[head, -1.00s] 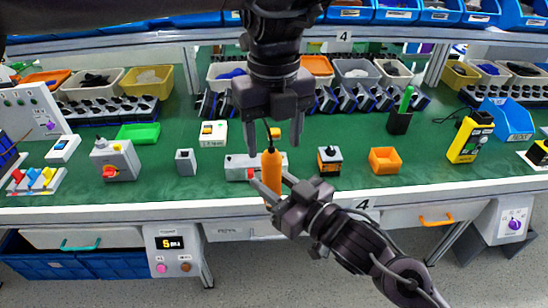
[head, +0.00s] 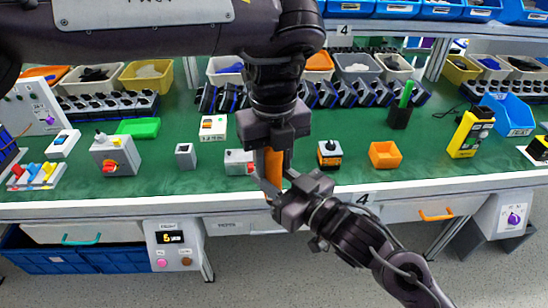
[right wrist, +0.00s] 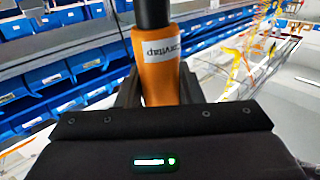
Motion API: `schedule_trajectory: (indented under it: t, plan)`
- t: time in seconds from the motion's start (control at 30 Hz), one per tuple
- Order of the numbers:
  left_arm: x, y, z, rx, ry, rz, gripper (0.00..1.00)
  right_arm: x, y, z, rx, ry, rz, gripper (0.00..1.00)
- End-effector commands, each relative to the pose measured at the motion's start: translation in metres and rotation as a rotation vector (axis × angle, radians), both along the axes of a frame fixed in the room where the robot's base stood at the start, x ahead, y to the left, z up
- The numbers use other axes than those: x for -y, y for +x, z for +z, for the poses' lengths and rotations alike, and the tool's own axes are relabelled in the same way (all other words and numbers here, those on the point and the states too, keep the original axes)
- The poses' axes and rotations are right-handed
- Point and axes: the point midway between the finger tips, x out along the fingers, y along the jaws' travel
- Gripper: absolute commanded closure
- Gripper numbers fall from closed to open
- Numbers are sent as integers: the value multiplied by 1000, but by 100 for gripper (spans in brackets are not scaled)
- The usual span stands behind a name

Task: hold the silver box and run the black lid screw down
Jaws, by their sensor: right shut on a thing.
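A silver-grey box (head: 117,158) with a red knob on its front stands on the left of the green bench; a small dark piece (head: 99,133) stands up on its top, too small to tell if it is the lid screw. My right gripper (head: 270,190) is shut on an orange screwdriver (head: 274,170), held upright near the bench's front edge. Its orange handle and black upper part also show in the right wrist view (right wrist: 160,70). My left gripper (head: 273,160) points down from above, its fingers on either side of the orange handle in the picture; contact is unclear.
Racks and bins line the back. Green surface is clear between the items.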

Motion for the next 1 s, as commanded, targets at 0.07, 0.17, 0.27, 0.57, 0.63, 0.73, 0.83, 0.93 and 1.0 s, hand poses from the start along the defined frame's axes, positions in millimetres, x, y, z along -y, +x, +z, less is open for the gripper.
schedule_trajectory:
  t: [0.07, 0.17, 0.27, 0.57, 0.63, 0.73, 0.83, 0.93, 1.0]
  plan:
    - [2, 0, 0, 0, -3, -4, 79, -1, -1, 2, 4, 1, 4, 100]
    - [2, -1, 0, 0, -4, -5, 92, -2, -1, 2, 4, 1, 6, 100]
    - [3, -1, 0, 0, -5, -6, 100, -2, -2, 2, 4, 1, 8, 100]
    - [2, 0, 1, 1, -5, -4, 100, -2, -1, 1, 2, 1, 6, 41]
    - [2, 0, 1, 1, -5, -4, 100, -1, -1, 1, 1, 0, 5, 41]
    - [2, 0, 1, 1, -4, -3, 100, -1, -1, 0, 1, -1, 4, 41]
    - [1, 0, 1, 1, -4, -3, 100, 3, -5, 0, 0, -1, 4, 41]
    - [1, 0, 1, 1, -4, -3, 100, 10, -14, -1, -1, -2, 4, 41]
    - [1, 0, 1, 1, -4, -3, 100, 16, -23, -1, -2, -3, 6, 41]
